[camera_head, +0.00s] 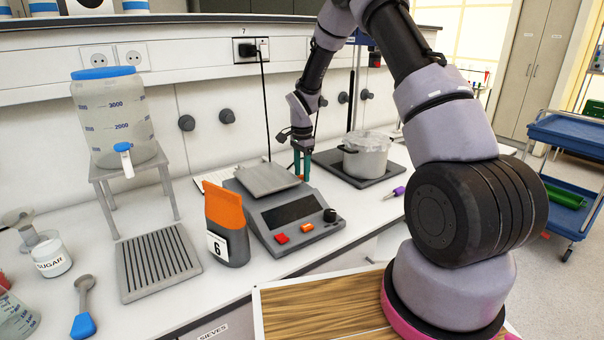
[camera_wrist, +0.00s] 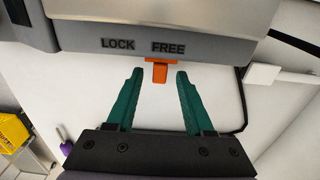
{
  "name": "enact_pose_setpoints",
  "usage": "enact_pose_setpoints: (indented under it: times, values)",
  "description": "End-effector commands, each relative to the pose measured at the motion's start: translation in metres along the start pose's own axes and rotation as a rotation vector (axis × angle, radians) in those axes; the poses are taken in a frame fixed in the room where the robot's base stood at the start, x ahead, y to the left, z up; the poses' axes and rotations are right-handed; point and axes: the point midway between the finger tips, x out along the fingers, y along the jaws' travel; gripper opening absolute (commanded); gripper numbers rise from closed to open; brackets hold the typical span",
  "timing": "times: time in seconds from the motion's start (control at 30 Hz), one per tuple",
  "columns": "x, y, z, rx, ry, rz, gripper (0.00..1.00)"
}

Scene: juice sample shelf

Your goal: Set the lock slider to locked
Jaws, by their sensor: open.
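The orange lock slider (camera_wrist: 159,71) sticks out below the edge of the grey scale body in the wrist view. It sits under the word FREE, to the right of the word LOCK. My gripper (camera_wrist: 157,74) is open, with its two green fingers on either side of the slider and a gap on each side. In the head view my gripper (camera_head: 302,165) points down behind the right rear of the scale (camera_head: 290,215).
A steel pot (camera_head: 366,158) stands on a dark plate just right of my gripper. A black cable (camera_head: 265,100) hangs behind the scale. A purple-handled tool (camera_head: 395,193) lies at the right.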

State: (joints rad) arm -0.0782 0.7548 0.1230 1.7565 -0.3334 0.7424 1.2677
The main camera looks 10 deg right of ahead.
Motion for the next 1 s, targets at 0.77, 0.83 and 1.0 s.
enact_pose_setpoints:
  times: [0.77, 0.83, 1.0]
  values:
    - [0.0058, 0.0001, -0.0003, 0.0, 0.0, 0.0, 0.0]
    - [0.0058, 0.0001, -0.0003, 0.0, 0.0, 0.0, 0.0]
    - [0.0057, 0.0, -0.0003, 0.0, 0.0, -0.001, 0.0]
